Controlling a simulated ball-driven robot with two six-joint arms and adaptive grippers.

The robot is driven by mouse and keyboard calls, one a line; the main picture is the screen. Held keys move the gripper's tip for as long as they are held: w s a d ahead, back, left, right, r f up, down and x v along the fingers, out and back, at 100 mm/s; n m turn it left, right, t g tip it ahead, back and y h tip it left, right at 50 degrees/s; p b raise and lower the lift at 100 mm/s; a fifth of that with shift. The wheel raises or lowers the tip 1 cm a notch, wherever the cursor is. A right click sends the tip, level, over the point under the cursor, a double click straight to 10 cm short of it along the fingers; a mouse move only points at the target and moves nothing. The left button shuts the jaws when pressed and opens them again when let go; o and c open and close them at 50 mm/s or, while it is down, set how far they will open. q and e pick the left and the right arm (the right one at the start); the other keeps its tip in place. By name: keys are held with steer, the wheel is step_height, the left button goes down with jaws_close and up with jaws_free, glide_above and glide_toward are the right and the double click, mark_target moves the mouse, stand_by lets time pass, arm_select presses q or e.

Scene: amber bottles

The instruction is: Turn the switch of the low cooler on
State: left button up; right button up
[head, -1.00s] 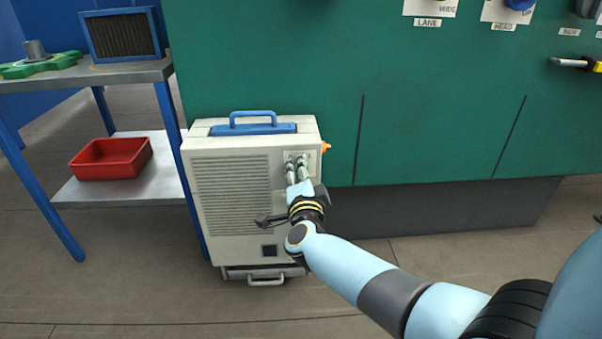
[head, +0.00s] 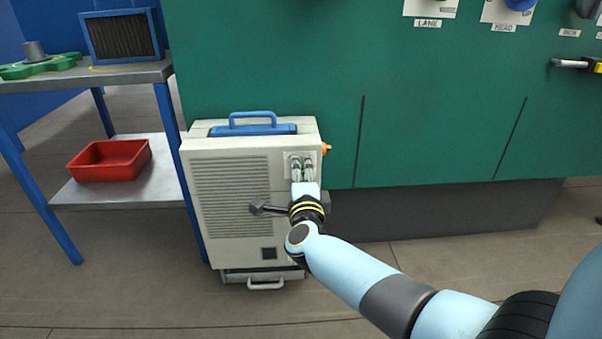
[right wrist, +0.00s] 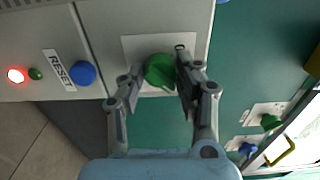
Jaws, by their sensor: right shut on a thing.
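The low cooler (head: 230,205) is a beige box with a grille, a blue top handle and a small orange part on its right side. It stands upright on the floor against the green cabinet. My right gripper (head: 302,168) is at the upper right of its front, over a pale plate. In the right wrist view, my right gripper (right wrist: 160,68) has its fingers on both sides of a green knob (right wrist: 159,72) on that plate, shut on it. The fingers partly cover the knob, so its setting is unclear. My left gripper is out of view.
The green cabinet (head: 430,120) rises behind and right of the cooler. A shelf table (head: 130,75) with a red bin (head: 110,160) on its lower shelf stands left. The right wrist view shows a blue button (right wrist: 83,73) by a RESET label and a lit red lamp (right wrist: 16,75).

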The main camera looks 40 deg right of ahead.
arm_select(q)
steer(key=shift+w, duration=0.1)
arm_select(e)
steer(key=o, duration=0.7)
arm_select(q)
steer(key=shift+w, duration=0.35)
arm_select(e)
steer(key=o, duration=0.4)
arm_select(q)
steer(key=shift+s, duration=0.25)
arm_select(e)
steer(key=shift+o, duration=0.2)
steer(key=v, duration=1.2)
steer(key=shift+f, duration=0.1)
